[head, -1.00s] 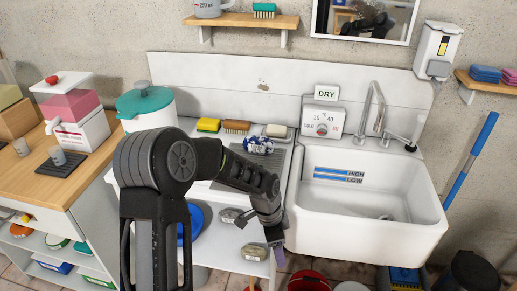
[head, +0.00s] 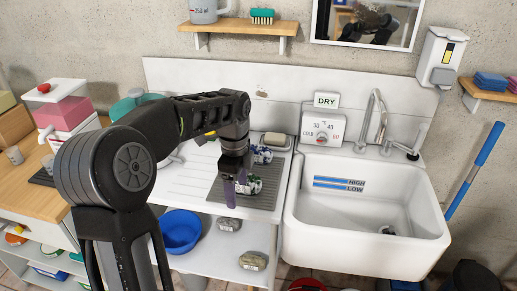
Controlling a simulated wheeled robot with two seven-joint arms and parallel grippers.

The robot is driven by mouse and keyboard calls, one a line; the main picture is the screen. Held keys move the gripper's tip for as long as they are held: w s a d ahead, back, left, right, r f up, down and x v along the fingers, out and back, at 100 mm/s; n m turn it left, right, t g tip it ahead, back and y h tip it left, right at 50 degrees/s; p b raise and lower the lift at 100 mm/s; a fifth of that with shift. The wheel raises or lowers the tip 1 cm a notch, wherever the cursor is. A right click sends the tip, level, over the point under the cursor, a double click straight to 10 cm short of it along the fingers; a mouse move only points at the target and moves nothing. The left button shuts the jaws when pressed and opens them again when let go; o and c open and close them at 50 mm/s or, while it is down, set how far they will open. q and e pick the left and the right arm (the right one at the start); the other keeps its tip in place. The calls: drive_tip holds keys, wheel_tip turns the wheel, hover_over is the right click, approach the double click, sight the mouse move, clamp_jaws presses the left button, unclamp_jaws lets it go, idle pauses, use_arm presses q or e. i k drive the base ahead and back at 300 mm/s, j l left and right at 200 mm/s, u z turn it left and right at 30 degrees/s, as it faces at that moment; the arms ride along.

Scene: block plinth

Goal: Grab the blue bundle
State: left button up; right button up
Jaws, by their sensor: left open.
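A blue-and-white patterned bundle (head: 262,154) lies on the grey ribbed mat at the back of the draining board, partly hidden by my left wrist. A second patterned bundle (head: 252,185), white with dark patches, lies nearer the front on the same mat, partly behind my fingers. My left gripper (head: 235,193) points down over the mat, open, its fingers just left of and in front of the nearer bundle. I cannot tell whether they touch it. My right gripper is out of view.
The grey mat (head: 226,196) lies beside the white sink (head: 365,222). A soap dish (head: 275,140) stands behind the bundles. A blue bowl (head: 181,232) and two small grey blocks are on the shelf below. The ribbed board left of the mat is largely clear.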

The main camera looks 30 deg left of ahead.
sight(263, 155)
drive_tip(key=i+j, duration=0.2)
drive_tip(key=i, duration=0.2)
drive_tip(key=i+j, duration=0.25)
drive_tip(key=i, duration=0.15)
